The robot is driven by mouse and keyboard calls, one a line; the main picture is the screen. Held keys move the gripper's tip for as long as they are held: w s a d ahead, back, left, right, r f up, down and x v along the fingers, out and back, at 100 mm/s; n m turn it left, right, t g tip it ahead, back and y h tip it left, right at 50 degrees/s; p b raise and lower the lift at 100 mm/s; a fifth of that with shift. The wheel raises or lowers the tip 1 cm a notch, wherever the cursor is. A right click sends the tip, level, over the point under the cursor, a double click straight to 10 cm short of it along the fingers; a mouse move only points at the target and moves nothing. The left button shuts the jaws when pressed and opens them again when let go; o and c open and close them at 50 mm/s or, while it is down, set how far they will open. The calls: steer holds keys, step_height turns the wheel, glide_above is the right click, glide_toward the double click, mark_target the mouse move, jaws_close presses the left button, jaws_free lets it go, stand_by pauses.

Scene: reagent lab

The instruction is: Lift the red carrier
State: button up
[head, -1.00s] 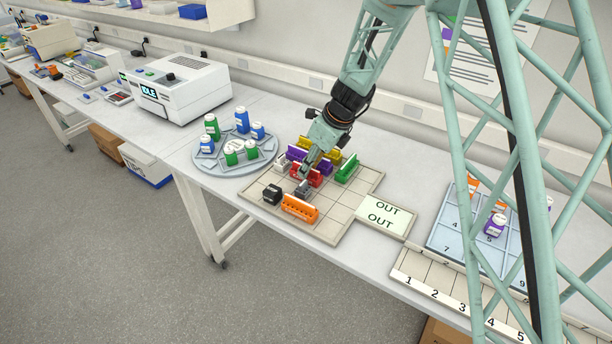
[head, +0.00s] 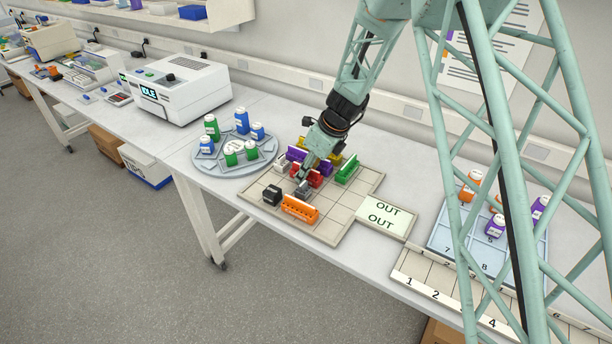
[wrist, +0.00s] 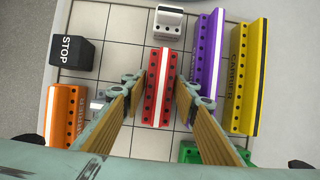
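The red carrier (wrist: 160,88) is a long block with a white stripe and dark holes, standing on the gridded board. In the wrist view it lies between the two fingers of my gripper (wrist: 158,86). The fingers are open, with visible gaps on both sides of the carrier. In the head view my gripper (head: 307,170) reaches down over the red carrier (head: 315,179) and partly hides it. I cannot tell exactly how high the fingertips are above the board.
A purple carrier (wrist: 208,52) and a yellow carrier (wrist: 246,78) stand right of the red one. A round bottle tray (head: 212,166) stands left.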

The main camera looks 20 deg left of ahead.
steer(key=shift+f, duration=0.1)
steer(key=shift+c, duration=0.6)
steer(key=c, duration=0.4)
steer(key=shift+r+p, duration=0.95)
steer(key=shift+r, duration=4.15)
